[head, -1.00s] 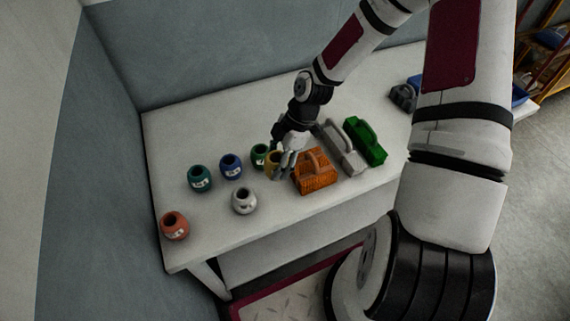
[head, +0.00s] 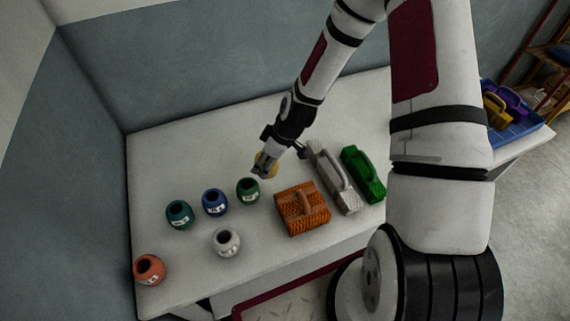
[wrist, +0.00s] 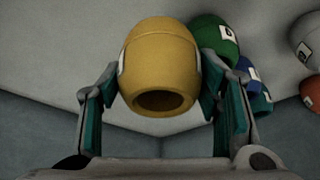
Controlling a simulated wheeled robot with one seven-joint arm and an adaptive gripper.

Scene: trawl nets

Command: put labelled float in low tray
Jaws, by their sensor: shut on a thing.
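My gripper (head: 264,164) is shut on a yellow float (wrist: 160,62) above the table, behind the dark green float. In the wrist view the float sits between both fingers, its dark round opening facing the camera. A pale patch shows on its left edge, but I cannot read it. In the head view the fingers hide much of it. A blue tray (head: 519,132) is at the right, partly behind my arm, with yellow and purple handled things in it.
Dark green (head: 248,190), blue (head: 215,202), teal (head: 180,214), white (head: 227,243) and orange-red (head: 149,270) floats stand on the white table (head: 160,160). Orange (head: 302,209), grey (head: 335,180) and green (head: 363,174) handled blocks stand to their right. The table's back left is clear.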

